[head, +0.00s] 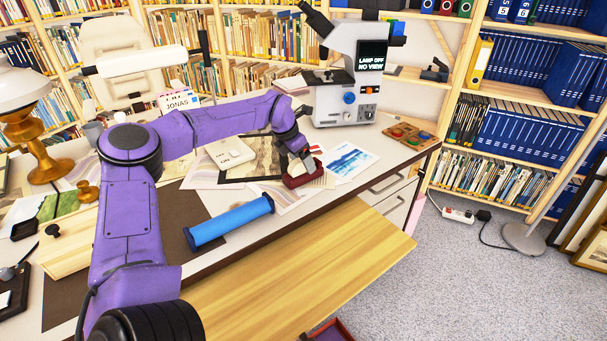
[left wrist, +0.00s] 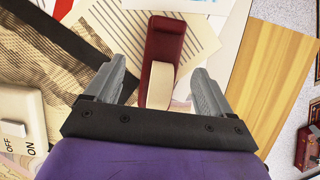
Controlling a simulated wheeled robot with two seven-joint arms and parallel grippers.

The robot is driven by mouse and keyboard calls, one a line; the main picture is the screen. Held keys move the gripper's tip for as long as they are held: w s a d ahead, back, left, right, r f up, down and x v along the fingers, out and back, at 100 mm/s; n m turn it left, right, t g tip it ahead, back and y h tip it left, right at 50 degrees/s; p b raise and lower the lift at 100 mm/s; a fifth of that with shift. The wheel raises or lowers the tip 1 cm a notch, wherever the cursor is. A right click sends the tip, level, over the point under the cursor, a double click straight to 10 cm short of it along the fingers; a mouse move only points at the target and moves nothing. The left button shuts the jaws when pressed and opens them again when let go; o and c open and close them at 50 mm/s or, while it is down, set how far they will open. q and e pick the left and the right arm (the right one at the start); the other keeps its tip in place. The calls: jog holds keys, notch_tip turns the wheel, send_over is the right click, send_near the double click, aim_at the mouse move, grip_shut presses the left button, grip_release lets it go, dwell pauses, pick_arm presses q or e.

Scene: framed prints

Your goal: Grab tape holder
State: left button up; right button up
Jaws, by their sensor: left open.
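The tape holder (head: 303,175) is dark red and lies on the desk near its front edge, on loose papers. In the wrist view the left gripper (left wrist: 160,72) is open, one finger on each side with gaps visible. Whether the fingers are level with the holder is hard to tell. My right gripper is in neither view.
A blue cylinder (head: 229,222) lies left of the holder. A microscope (head: 345,90) stands behind, and a tray with coloured pieces (head: 409,136) is at right. Prints and papers (head: 349,160) cover the desk around the holder. A wooden board (head: 320,262) juts out in front.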

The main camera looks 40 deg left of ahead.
pick_arm(q)
jog(key=x, duration=0.3)
jog(key=shift+w+f, duration=0.2)
jog(key=shift+f, duration=0.15)
jog(key=shift+d+r, duration=0.1)
jog(key=c, duration=1.5)
